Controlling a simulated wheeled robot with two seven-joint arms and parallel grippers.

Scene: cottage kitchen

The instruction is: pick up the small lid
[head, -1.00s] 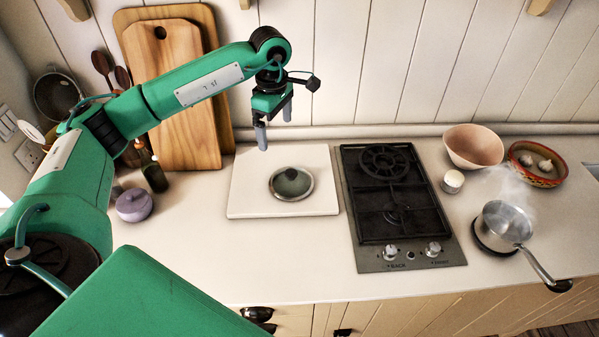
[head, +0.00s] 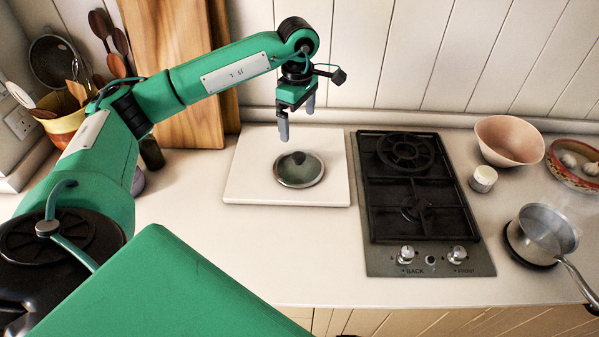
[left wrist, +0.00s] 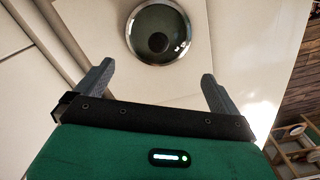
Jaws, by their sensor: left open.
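The small lid (head: 299,170) is round, with dark glass, a metal rim and a dark knob. It lies on a white square board (head: 240,188) on the counter. My left gripper (head: 297,122) is open and empty, pointing down above the far part of the board, apart from the lid. In the left wrist view the lid (left wrist: 158,30) shows whole or nearly so at the top, beyond the two spread fingers (left wrist: 158,84). My right gripper is not in view.
A black gas hob (head: 415,190) is right of the board. A steaming saucepan (head: 545,232), a small white jar (head: 483,179) and a pink bowl (head: 508,140) stand further right. Wooden cutting boards (head: 180,60) lean on the wall. The counter in front of the board is clear.

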